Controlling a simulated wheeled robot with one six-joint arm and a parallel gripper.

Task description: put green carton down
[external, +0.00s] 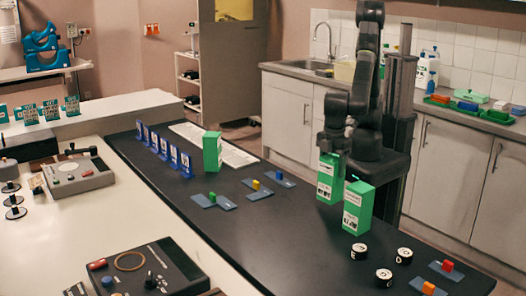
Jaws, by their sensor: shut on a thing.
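My gripper (332,152) points down at the right part of the black counter and is shut on the top of a green carton (328,181) with a white label. The held carton is upright; I cannot tell whether its base touches the counter. A second green carton (358,208) stands upright just in front and to the right of it, close by. A third green carton (212,152) stands farther back on the left of the counter. The fingertips are small and partly hidden in this view.
Round black-and-white tins (383,278) stand at the near right of the black counter (290,220). Blue plates with coloured blocks (260,190) lie left of the held carton. Blue numbered stands (163,147) line the far left edge. The counter's middle front is clear.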

